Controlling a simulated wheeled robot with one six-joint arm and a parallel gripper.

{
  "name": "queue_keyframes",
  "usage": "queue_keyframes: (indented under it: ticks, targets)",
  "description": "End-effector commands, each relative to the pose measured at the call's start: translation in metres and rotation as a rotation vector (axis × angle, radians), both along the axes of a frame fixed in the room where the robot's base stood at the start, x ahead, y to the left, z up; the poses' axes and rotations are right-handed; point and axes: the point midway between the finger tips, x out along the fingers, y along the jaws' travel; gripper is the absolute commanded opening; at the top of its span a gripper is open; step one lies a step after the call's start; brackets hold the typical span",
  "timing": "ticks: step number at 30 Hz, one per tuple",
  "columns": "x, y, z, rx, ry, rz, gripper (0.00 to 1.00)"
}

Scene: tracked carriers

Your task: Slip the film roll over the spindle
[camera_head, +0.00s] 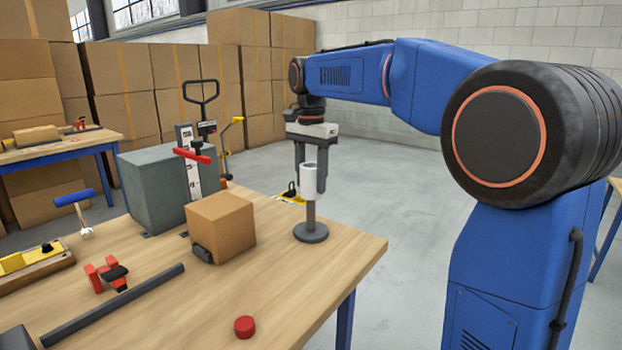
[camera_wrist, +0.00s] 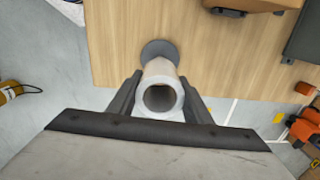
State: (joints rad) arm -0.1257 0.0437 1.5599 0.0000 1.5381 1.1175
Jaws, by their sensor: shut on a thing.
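The film roll (camera_head: 308,182) is a short white tube, held upright by my gripper (camera_head: 310,172) near the table's right edge. In the wrist view the roll (camera_wrist: 160,106) sits between the two dark fingers of my gripper (camera_wrist: 160,82), its open bore facing the camera and dark inside. The spindle (camera_head: 311,233) is a grey post on a round base. Its post shows directly below the roll, in line with it. The spindle base (camera_wrist: 158,47) also shows beyond the roll in the wrist view. The post's top is hidden, so I cannot tell whether it is inside the bore.
A cardboard box (camera_head: 222,227) stands left of the spindle, with a grey-green block (camera_head: 152,192) behind it. A red cap (camera_head: 244,327), a dark bar (camera_head: 115,305) and a red clamp (camera_head: 106,275) lie on the table (camera_head: 200,310). The tabletop around the spindle base is clear.

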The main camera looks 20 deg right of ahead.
Motion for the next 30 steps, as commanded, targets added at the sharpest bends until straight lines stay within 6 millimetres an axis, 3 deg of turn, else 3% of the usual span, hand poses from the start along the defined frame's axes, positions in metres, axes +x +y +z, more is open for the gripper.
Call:
queue_keyframes:
  ticks: [30]
  targets:
    - [0.0, 0.0, -0.021, 0.0, 0.0, 0.0, 0.2]
